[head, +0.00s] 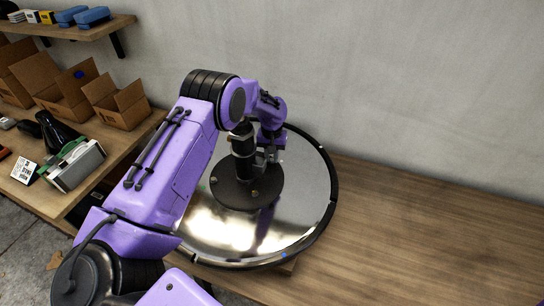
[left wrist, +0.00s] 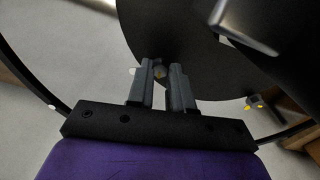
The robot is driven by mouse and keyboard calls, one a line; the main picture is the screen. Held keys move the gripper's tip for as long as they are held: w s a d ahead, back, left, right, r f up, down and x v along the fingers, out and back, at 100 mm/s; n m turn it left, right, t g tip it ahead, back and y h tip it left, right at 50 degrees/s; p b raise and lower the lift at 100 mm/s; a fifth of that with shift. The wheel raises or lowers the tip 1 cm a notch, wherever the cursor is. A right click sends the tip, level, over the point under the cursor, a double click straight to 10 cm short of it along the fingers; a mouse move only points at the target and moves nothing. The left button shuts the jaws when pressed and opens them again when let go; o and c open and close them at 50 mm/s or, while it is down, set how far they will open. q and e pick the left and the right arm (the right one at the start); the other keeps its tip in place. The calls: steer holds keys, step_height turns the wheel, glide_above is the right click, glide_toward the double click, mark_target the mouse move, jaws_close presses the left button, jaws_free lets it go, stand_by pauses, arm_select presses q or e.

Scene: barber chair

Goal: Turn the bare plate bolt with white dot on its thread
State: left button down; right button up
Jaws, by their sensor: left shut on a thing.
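The black round plate (head: 232,197) with a central post (head: 242,150) lies on the shiny round base (head: 300,200). My left gripper (head: 272,155) is at the plate's far right edge, beside the post. In the left wrist view, its fingers (left wrist: 160,75) are shut on a small bolt (left wrist: 159,71) at the edge of the plate (left wrist: 180,35). The fingers hide most of this bolt, and I cannot see a white dot on its thread. A small white spot (left wrist: 132,70) shows just left of the fingers. Another bolt (left wrist: 256,101) with yellow marks sits at the plate's edge. My right gripper is not in view.
The base rests on a wooden table (head: 430,230), clear on the right, against a grey wall. A side bench at left holds open cardboard boxes (head: 118,103) and a green-and-white device (head: 77,166). A shelf (head: 80,30) is above.

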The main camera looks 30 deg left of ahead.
mark_target(272, 160)
arm_select(q)
steer(key=m, duration=0.3)
steer(key=shift+d+m, duration=0.1)
steer(key=shift+m, duration=0.2)
steer(key=shift+m+b, duration=0.45)
steer(key=shift+m, duration=1.45)
steer(key=c, duration=1)
jaws_free()
step_height(272, 160, up, 10)
steer(key=shift+r+b, duration=0.25)
steer(key=shift+b, duration=0.7)
